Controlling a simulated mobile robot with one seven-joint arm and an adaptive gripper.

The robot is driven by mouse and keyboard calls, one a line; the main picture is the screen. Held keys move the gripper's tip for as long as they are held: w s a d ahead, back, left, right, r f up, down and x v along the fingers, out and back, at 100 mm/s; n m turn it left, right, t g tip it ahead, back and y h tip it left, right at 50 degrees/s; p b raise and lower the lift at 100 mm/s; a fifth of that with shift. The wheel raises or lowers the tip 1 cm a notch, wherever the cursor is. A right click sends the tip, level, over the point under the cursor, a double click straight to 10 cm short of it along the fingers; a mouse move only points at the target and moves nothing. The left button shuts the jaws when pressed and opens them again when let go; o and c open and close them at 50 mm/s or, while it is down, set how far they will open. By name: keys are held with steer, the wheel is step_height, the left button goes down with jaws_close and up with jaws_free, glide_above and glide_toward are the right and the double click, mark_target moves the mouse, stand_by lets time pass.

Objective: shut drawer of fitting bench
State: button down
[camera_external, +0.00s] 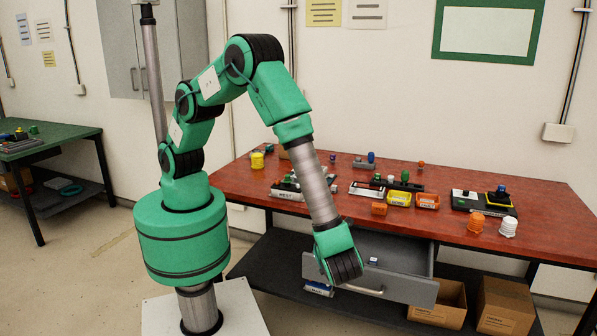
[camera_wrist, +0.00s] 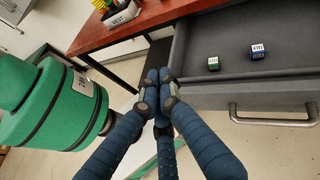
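The grey drawer (camera_external: 412,289) of the red-topped bench (camera_external: 505,225) is pulled out, its inside showing. The wrist view shows its front panel (camera_wrist: 212,97) and bar handle (camera_wrist: 272,121) at right. A small green block (camera_wrist: 213,63) and a blue block (camera_wrist: 257,50) lie inside it. My gripper (camera_external: 345,277) is by the left end of the drawer front, covering part of it in the external view. In the wrist view my dark blue fingers (camera_wrist: 157,88) come together at the tips, with nothing seen between them, just left of the front panel. Contact cannot be told.
Yellow and orange bins (camera_external: 399,198), small parts and a block labelled WEST (camera_wrist: 121,16) stand on the bench top. Cardboard boxes (camera_external: 504,306) sit on the dark lower shelf (camera_external: 268,262). A green bench (camera_external: 70,137) stands at far left. Floor before the drawer looks clear.

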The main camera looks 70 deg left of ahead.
mark_target(320, 271)
steer(key=s+d+f+m+t, duration=0.3)
steer(key=s+d+f+t, duration=0.1)
steer(key=f, duration=0.3)
steer(key=s+d+f+m+t+p, duration=0.1)
steer(key=s+d+f+m+t, duration=0.3)
steer(key=s+f, duration=0.3)
steer(key=shift+s+f+m+t, duration=0.15)
steer(key=shift+f+m+t, duration=0.15)
steer(key=shift+f, duration=0.45)
steer(key=b+x, duration=0.1)
steer(key=x, duration=1.3)
steer(key=shift+s+r, duration=0.1)
steer(key=shift+a, duration=0.15)
steer(key=x, duration=1.3)
steer(key=p+x, duration=0.1)
steer(key=x, duration=1.2)
steer(key=shift+a+r, duration=0.25)
steer(key=shift+p, duration=0.3)
